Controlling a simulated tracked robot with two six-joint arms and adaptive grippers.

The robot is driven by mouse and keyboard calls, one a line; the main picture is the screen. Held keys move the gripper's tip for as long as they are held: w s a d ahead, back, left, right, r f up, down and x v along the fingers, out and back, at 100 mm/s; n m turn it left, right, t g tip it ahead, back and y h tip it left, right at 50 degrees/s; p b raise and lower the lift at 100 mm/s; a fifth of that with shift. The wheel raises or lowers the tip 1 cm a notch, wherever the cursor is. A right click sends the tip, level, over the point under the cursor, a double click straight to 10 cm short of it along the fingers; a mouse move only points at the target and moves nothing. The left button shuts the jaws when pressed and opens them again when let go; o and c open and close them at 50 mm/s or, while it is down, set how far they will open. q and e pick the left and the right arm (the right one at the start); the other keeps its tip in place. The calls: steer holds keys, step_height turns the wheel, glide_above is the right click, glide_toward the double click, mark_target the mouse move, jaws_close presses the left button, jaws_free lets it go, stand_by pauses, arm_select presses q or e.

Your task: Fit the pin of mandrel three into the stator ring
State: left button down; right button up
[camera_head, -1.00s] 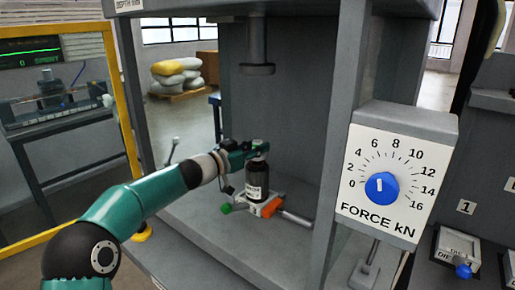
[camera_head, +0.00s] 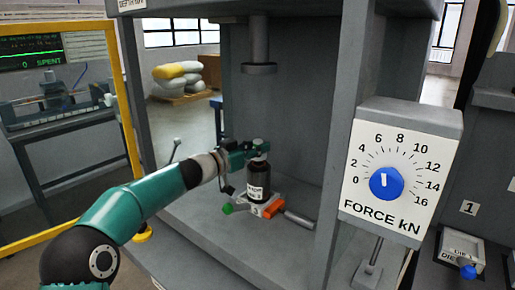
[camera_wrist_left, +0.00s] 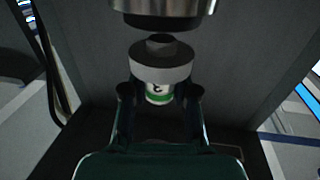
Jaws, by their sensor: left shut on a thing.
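Mandrel three (camera_wrist_left: 160,66) has a grey disc top and a white label with a 3 and a green band. My left gripper (camera_head: 254,148) is shut on it; its fingers also show on both sides of it in the left wrist view (camera_wrist_left: 160,93). In the head view only the mandrel's grey top (camera_head: 261,145) shows clearly. A dark upright cylinder with a white label (camera_head: 258,178), apparently the stator, stands directly below it on the press bed. I cannot tell whether the pin is inside the ring. My right gripper is not in view.
The press ram (camera_head: 258,68) hangs above the mandrel. A fixture with orange (camera_head: 273,208) and green (camera_head: 228,208) parts surrounds the cylinder's foot. The press's right column (camera_head: 342,130) and force dial box (camera_head: 400,165) stand right. The bed in front is clear.

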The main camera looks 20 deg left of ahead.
arm_select(q)
steer(key=shift+r+b, duration=0.15)
steer(key=shift+b, duration=0.6)
stand_by(0.9)
steer(key=shift+s+f+b, duration=0.2)
steer(key=shift+f+b, duration=0.4)
steer(key=shift+b, duration=0.35)
steer(key=shift+a+f+b, duration=0.1)
steer(key=shift+f+b, duration=0.35)
steer(key=shift+b, duration=0.15)
steer(key=shift+s+f+b, duration=0.15)
steer(key=shift+b, duration=0.15)
steer(key=shift+s, duration=0.1)
steer(key=shift+r, duration=0.35)
steer(key=shift+w, duration=0.25)
